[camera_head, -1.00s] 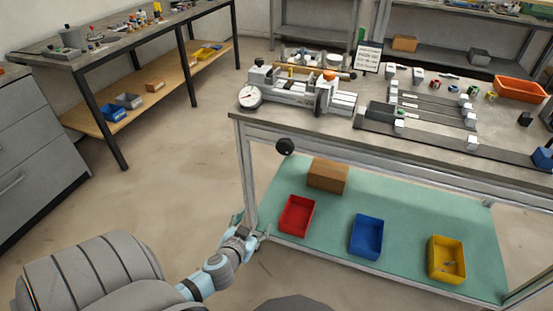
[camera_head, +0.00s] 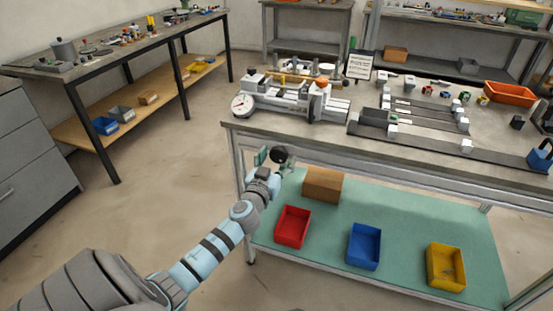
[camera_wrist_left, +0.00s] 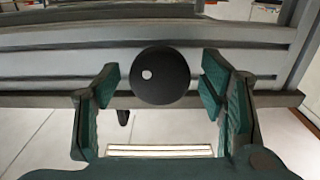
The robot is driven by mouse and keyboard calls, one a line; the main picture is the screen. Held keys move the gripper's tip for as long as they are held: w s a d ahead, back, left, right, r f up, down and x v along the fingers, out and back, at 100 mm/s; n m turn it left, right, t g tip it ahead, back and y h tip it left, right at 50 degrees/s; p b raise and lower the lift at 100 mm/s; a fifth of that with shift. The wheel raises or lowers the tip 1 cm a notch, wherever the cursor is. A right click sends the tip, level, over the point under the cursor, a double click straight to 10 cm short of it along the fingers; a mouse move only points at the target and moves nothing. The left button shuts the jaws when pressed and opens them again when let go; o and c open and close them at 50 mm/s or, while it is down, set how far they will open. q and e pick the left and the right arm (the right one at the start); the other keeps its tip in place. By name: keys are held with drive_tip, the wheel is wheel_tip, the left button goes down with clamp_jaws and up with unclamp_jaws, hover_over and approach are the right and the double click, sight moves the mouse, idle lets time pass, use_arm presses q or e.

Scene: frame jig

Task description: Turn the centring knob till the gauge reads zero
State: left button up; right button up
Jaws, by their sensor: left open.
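The centring knob (camera_head: 279,155) is a black ball-like knob on the front of the bench frame. In the left wrist view the knob (camera_wrist_left: 160,76) faces me with a pale spot left of its middle. My left gripper (camera_head: 272,162) is open and empty in front of it. In the wrist view its green-padded fingers (camera_wrist_left: 160,92) stand on both sides of the knob with gaps; whether the knob lies between them in depth I cannot tell. The gauge (camera_head: 242,104) is a white round dial at the left end of the bench fixture; its reading is too small to make out.
The bench top (camera_head: 300,129) carries a grey fixture (camera_head: 300,97), rails and an orange bin (camera_head: 510,94). Below, a green shelf (camera_head: 405,222) holds a cardboard box (camera_head: 322,185) and red (camera_head: 292,227), blue (camera_head: 364,246) and yellow bins (camera_head: 446,267). The floor left of the bench is clear.

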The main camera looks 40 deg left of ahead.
use_arm(q)
drive_tip(key=c, duration=1.1)
use_arm(e)
drive_tip(key=shift+d, duration=0.35)
use_arm(q)
drive_tip(key=shift+m, duration=0.3)
drive_tip(key=m, duration=0.4)
drive_tip(key=shift+s, duration=0.1)
drive_tip(key=m, duration=0.5)
drive_tip(key=shift+a, duration=0.1)
drive_tip(key=m+p, duration=0.1)
drive_tip(key=m, duration=0.9)
drive_tip(key=shift+p, duration=0.4)
use_arm(e)
drive_tip(key=shift+a+r, duration=0.1)
drive_tip(key=shift+r, duration=0.8)
